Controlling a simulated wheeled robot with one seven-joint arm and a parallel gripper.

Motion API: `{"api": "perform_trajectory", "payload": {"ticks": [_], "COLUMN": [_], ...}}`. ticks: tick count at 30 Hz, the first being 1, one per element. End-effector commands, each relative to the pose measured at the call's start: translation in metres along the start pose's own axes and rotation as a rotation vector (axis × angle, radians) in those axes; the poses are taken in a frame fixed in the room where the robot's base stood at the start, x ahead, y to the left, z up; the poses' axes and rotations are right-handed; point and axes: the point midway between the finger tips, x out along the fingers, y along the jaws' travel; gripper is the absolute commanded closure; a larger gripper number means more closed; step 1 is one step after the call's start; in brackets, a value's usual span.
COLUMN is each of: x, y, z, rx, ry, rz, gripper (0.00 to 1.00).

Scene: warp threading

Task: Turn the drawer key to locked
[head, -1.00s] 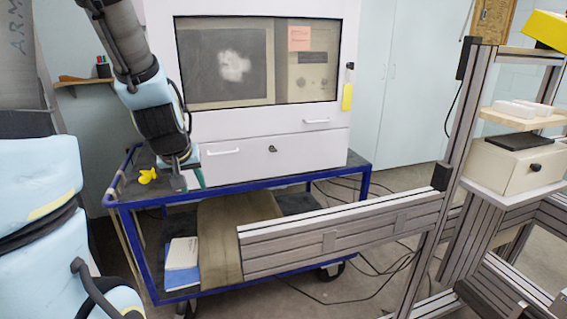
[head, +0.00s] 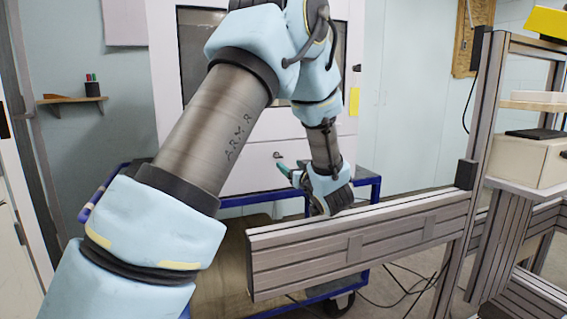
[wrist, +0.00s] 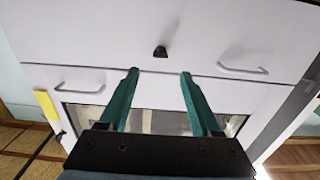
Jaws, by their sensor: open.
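The drawer key (wrist: 160,51) is a small dark knob-like piece on the white drawer front (wrist: 110,40) of the cabinet. In the wrist view, which is upside down, it stands just beyond and between my teal fingertips, apart from them. My gripper (wrist: 160,72) is open and empty, pointing at the drawer front. In the head view the key (head: 278,155) shows just above my gripper (head: 285,170), whose fingers are partly hidden by my wrist. I cannot tell which way the key is turned.
A drawer handle (wrist: 243,70) and an upper panel handle (wrist: 80,87) flank the key. The cabinet stands on a blue-framed cart (head: 372,182). A grey metal rail (head: 350,240) stands close in front of my wrist. A shelf post (head: 482,130) stands at right.

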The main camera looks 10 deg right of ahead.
Motion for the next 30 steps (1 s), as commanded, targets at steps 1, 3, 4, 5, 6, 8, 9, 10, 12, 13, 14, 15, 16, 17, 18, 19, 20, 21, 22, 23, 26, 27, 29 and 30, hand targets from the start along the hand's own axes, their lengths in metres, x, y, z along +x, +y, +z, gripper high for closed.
{"api": "perform_trajectory", "payload": {"ticks": [1,3,4,5,6,8,9,10,12,13,14,15,16,17,18,19,20,21,22,23,26,27,29,30], "x": [0.011,0.024,0.030,0.036,0.043,0.053,0.059,0.063,0.071,0.074,0.077,0.079,0.081,0.082,0.083,0.083,0.083,0.084,0.084,0.083,0.083,0.083,0.083,0.083], "y": [-0.001,-0.001,-0.001,-0.001,-0.001,-0.001,-0.001,-0.001,0.000,0.000,0.000,0.000,0.000,0.000,0.000,0.000,0.000,0.000,0.000,0.000,0.000,0.000,0.000,0.000], "z": [0.000,0.000,0.000,0.000,0.000,0.000,0.001,0.000,0.000,0.001,0.000,0.001,0.001,0.001,0.001,0.001,0.001,0.001,0.001,0.001,0.001,0.001,0.001,0.001], "rx": [-0.001,0.000,0.000,0.000,0.000,0.000,0.001,0.000,0.000,0.000,0.000,0.000,0.000,0.000,0.000,0.000,0.000,0.000,0.000,0.000,0.000,0.000,0.000,0.000], "ry": [0.000,0.000,-0.001,-0.001,-0.001,-0.001,-0.002,-0.001,-0.002,-0.002,-0.002,-0.002,-0.002,-0.002,-0.002,-0.002,-0.002,-0.002,-0.002,-0.002,-0.002,-0.002,-0.002,-0.002], "rz": [-0.004,-0.003,-0.002,-0.003,-0.002,-0.001,-0.002,-0.002,0.000,0.000,0.000,0.000,0.001,0.001,0.001,0.001,0.001,0.001,0.001,0.001,0.002,0.002,0.002,0.002], "gripper": [0.35,0.35,0.35,0.35,0.35,0.35,0.35,0.35,0.35,0.35,0.35,0.35,0.35,0.35,0.35,0.35,0.35,0.35,0.35,0.35,0.35,0.40,0.46,0.51]}}
